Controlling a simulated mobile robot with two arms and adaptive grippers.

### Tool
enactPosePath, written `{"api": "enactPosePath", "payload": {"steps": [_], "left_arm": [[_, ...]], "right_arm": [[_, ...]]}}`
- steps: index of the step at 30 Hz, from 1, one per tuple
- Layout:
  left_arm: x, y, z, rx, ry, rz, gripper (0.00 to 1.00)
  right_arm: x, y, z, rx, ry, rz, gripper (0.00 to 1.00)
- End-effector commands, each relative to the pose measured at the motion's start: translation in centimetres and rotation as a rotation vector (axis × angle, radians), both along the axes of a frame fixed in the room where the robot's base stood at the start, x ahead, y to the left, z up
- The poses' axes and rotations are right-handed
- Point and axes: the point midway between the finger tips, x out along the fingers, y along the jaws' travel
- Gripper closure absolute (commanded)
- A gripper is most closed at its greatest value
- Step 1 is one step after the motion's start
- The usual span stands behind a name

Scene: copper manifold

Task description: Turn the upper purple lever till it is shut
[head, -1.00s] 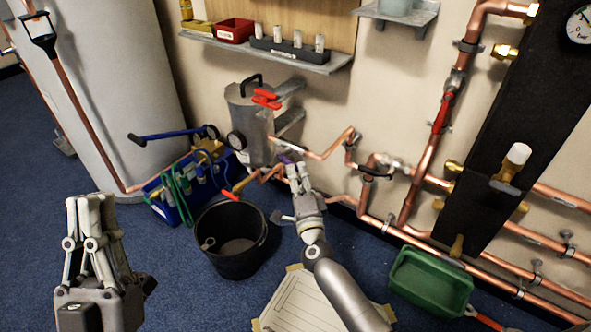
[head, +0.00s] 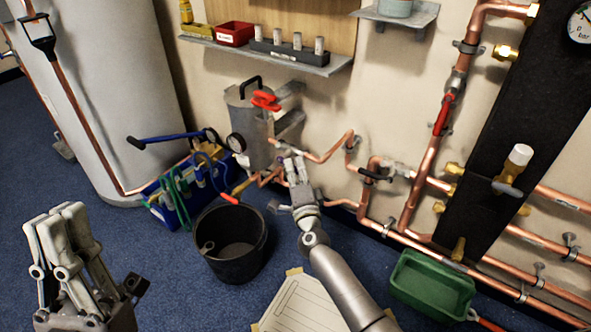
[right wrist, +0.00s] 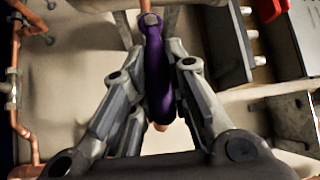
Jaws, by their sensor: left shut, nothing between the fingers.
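A purple lever (right wrist: 157,70) shows in the right wrist view. One end is at a nut on a copper pipe, and the rest runs down between the fingers of my right gripper (right wrist: 158,85). A finger lies close on each side; I cannot tell whether both press on it. In the head view my right gripper (head: 296,170) is low at the wall pipes beside the grey canister, and it hides the lever there. I cannot tell whether this is the upper lever. My left gripper (head: 58,218) is shut and empty at the lower left, away from the pipes.
A grey canister (head: 257,135) with a red-handled valve (head: 265,100) stands close behind my right gripper. A black bucket (head: 238,268) and a blue tool crate (head: 165,212) stand left of my right arm. A green tray (head: 432,285) lies right. Copper pipes (head: 325,158) run along the wall.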

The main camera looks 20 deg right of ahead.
Motion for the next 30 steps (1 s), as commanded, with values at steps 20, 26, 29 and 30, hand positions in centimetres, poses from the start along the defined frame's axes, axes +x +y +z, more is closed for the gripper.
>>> {"api": "enactPosePath", "payload": {"steps": [20,26,29,30], "left_arm": [[-1.9,0.4,0.3,-0.035,-0.102,-0.007,1.0],[-4.7,1.1,0.4,-0.08,-0.242,-0.015,1.0],[-4.6,1.0,-0.3,-0.078,-0.237,-0.014,1.0],[-4.6,1.1,-0.5,-0.078,-0.236,-0.014,1.0]], "right_arm": [[-0.1,0.0,-0.3,0.006,-0.009,0.0,1.0],[-0.2,0.0,-0.6,0.021,-0.026,0.001,1.0],[-0.3,0.0,-0.7,0.029,-0.038,0.0,1.0],[-0.3,0.0,-0.7,0.033,-0.043,0.001,1.0]]}}
